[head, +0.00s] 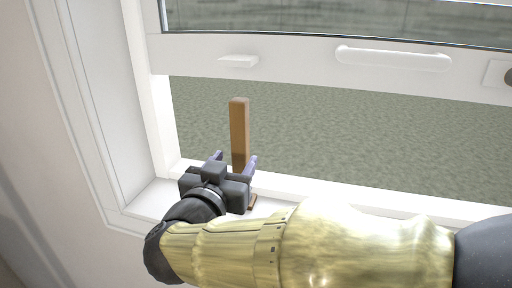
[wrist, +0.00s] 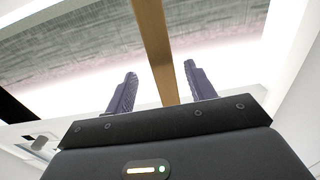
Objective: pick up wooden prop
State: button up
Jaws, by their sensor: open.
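The wooden prop (head: 239,130) is a brown upright stick standing at the window sill, below the raised sash. Its lower part is partly hidden by my gripper in the head view. My gripper (head: 236,160) is open at the prop's lower part, with one finger on each side in the picture. In the wrist view the prop (wrist: 157,50) runs down between the two spread fingers of my gripper (wrist: 160,87). Gaps show on both sides of it. I cannot tell how deep between the fingers it sits.
The white window sash (head: 300,62) is raised above the prop, with a long handle (head: 393,59) and a small ledge (head: 238,61). The white frame (head: 140,90) stands close at the left. The sill (head: 340,193) runs right. The opening right of the prop is clear.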

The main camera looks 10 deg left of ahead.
aim_at(238, 149)
jog(key=shift+w, duration=1.2)
jog(key=shift+s, duration=0.2)
jog(key=w+p, duration=0.1)
jog(key=w, duration=0.1)
jog(key=w+r+p, duration=0.1)
jog(key=w+p, duration=0.1)
jog(key=shift+w+d+p, duration=0.15)
jog(key=shift+w+p, duration=0.1)
jog(key=shift+p, duration=0.05)
jog(key=shift+w+f, duration=0.1)
jog(key=shift+w, duration=0.45)
jog(key=shift+s, duration=0.1)
jog(key=shift+c, duration=0.4)
jog(key=c, duration=1.1)
